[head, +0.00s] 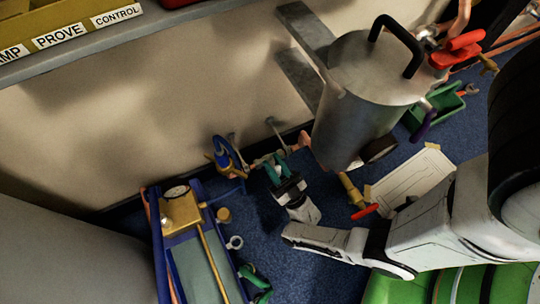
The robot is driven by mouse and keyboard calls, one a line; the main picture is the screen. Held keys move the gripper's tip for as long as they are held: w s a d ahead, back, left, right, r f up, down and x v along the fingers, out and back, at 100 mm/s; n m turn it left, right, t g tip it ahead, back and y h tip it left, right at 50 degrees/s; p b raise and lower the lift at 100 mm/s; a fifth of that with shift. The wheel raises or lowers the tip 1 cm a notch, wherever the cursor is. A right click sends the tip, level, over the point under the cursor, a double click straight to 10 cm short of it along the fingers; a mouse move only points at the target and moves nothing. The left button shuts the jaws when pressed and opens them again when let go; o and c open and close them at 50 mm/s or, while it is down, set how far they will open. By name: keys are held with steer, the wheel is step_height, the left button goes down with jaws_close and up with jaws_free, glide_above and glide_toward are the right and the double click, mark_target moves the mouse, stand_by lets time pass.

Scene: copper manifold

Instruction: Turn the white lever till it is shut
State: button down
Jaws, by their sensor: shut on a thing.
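The copper manifold (303,141) runs low along the wall, beside the grey metal tank. A blue-handled fitting (228,156) is on its left part. My gripper (277,167), with dark teal fingers, is at the middle of the manifold, right of the blue fitting. Its fingers are closed on a small part there, which I take to be the white lever. That part is hidden by the fingers, so its angle cannot be told.
The grey tank (362,110) with a black handle stands close on the right. A blue-railed rig with a brass block (181,212) is at lower left. A paper sheet (411,181), a brass fitting (351,190) and a green tray (437,108) lie on the blue carpet.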

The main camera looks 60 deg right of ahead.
steer(key=shift+s+d+f+m+g+h, duration=0.1)
steer(key=shift+m+g+h, duration=0.1)
steer(key=shift+m+h, duration=0.3)
steer(key=shift+s+d+r+m+g+h, duration=0.1)
steer(key=shift+m+g+h, duration=0.1)
steer(key=shift+m+h, duration=0.3)
steer(key=shift+s+d+f+m+g+h, duration=0.1)
steer(key=shift+m+g+h, duration=0.1)
steer(key=shift+m+h, duration=0.3)
steer(key=shift+d+m, duration=0.1)
steer(key=shift+m, duration=0.2)
steer(key=c, duration=1)
jaws_free()
steer(key=shift+c, duration=0.2)
